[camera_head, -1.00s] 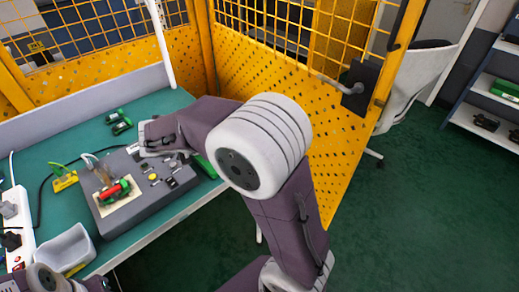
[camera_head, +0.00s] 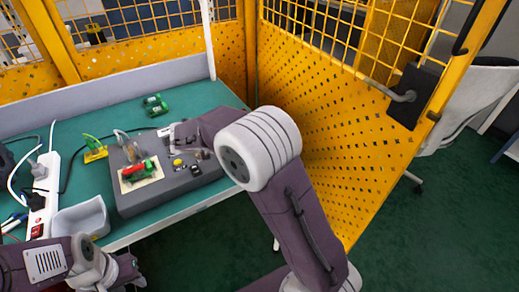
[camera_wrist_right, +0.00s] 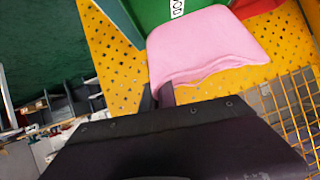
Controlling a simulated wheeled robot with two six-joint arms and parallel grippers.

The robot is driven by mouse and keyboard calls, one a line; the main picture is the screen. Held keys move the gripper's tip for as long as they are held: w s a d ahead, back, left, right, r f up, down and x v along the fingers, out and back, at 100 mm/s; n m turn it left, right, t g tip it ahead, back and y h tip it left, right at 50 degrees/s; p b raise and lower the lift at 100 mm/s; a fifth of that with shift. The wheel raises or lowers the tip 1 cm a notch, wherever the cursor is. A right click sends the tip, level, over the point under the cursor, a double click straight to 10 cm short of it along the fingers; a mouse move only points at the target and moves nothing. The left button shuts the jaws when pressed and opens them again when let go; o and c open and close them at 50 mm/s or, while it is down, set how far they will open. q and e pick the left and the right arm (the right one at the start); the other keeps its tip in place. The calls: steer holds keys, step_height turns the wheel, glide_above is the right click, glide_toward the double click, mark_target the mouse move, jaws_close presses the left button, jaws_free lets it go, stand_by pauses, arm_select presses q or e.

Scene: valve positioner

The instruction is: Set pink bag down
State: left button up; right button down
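The pink bag (camera_wrist_right: 205,45) shows in the right wrist view as a soft, folded shape with rounded corners. My right gripper (camera_wrist_right: 158,95) has its two dark fingers close together at the bag's lower left corner, which appears pinched between them. In the head view my right gripper (camera_head: 172,134) is partly hidden by my own arm near the grey box, and the bag is not visible there. My left gripper (camera_head: 132,270) is low at the left, in front of the table; its fingers are too unclear to tell their opening.
The green table (camera_head: 90,128) carries a grey box (camera_head: 160,195) with a red-green part, a pale tray (camera_head: 82,218), a power strip (camera_head: 42,195) and green parts (camera_head: 155,104). Yellow panels (camera_head: 330,150) stand behind and right. A green labelled surface (camera_wrist_right: 160,12) lies beyond the bag.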

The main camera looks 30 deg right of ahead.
steer(key=shift+w+d+f, duration=0.1)
steer(key=shift+w+f, duration=0.3)
steer(key=shift+w, duration=0.35)
step_height(320, 180, down, 4)
steer(key=shift+r+b, duration=0.1)
steer(key=shift+b, duration=0.3)
steer(key=shift+f+b, duration=0.3)
steer(key=c, duration=1.7)
jaws_free()
